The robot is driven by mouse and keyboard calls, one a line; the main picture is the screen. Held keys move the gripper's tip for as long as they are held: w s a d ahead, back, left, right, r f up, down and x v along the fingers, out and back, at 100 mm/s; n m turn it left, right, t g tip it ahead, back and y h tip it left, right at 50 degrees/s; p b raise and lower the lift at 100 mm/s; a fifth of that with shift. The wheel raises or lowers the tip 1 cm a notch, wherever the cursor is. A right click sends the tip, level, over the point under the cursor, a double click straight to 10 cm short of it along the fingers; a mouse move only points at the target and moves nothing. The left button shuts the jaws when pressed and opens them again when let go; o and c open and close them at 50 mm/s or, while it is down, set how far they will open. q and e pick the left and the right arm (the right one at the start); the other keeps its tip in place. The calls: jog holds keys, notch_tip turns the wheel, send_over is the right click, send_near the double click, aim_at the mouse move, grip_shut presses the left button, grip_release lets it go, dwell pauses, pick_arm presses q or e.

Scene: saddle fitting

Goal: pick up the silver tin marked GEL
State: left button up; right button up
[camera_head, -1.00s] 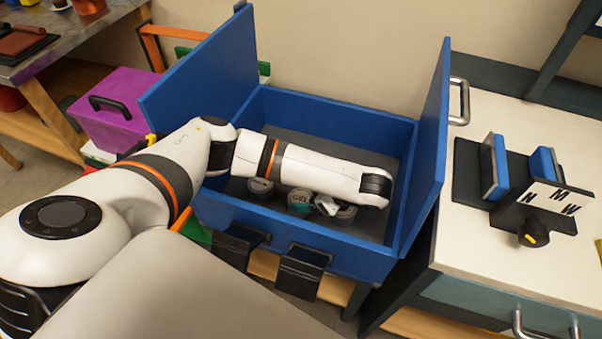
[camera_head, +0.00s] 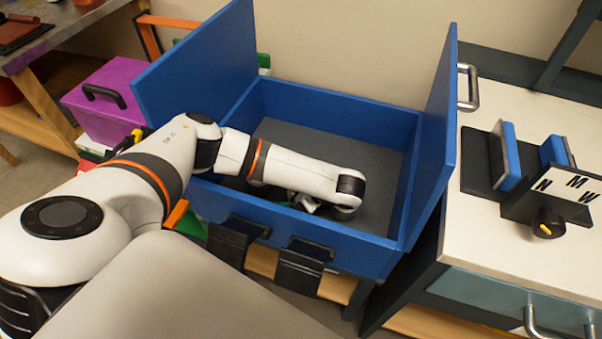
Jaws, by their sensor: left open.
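My left gripper (camera_head: 307,204) is low inside the blue box (camera_head: 345,246), near its front wall, and is open. Only a small part of it shows below my white forearm. The silver tin marked GEL is hidden now behind my forearm and gripper, so I cannot tell whether the fingers are around it or beside it. Part of another grey tin (camera_head: 343,214) shows just right of the gripper, under my wrist. My right gripper is not in view.
The box's two blue lid flaps stand up at left (camera_head: 200,70) and right (camera_head: 436,130). The grey box floor behind my arm is clear. A vise-like fixture (camera_head: 525,175) stands on the white cabinet at right. A purple case (camera_head: 105,100) is at left.

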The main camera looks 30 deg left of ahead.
pick_arm(q)
jog(key=c, duration=1.2)
jog(key=shift+o, duration=0.2)
jog(key=shift+r, duration=0.2)
